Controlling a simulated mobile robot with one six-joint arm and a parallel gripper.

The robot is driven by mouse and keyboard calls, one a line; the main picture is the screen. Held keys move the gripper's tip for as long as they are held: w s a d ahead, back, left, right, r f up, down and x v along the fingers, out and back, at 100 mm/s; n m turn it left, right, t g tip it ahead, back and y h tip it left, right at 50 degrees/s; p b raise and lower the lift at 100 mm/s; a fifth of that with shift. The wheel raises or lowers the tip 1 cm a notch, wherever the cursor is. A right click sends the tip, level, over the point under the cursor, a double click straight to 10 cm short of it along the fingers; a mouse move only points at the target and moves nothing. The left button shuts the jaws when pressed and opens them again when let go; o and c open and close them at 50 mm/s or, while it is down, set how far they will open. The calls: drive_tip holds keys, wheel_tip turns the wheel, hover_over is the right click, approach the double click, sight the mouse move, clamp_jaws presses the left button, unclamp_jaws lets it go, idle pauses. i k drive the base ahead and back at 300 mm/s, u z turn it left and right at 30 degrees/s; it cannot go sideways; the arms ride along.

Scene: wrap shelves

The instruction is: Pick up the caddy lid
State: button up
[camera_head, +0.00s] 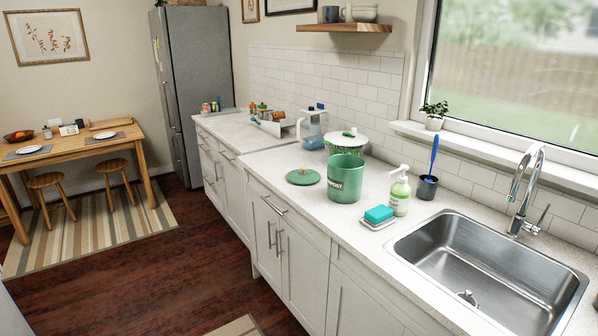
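The caddy lid is a round green lid (303,177) with a small knob on top. It lies flat on the light countertop, just left of the green compost caddy (345,180). The caddy stands upright with its top open and pale lettering on its side. A narrow strip of counter appears between lid and caddy. My gripper is not in view.
A soap bottle (399,192), a sponge on a dish (378,215), a brush cup (427,187) and the sink (490,270) are to the right. Counter left of the lid is clear.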

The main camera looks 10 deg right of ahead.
sight(304, 176)
drive_tip(key=u, duration=0.15)
drive_tip(key=i, duration=0.8)
drive_tip(key=u, duration=0.95)
drive_tip(key=i, duration=0.7)
drive_tip(key=u, duration=0.45)
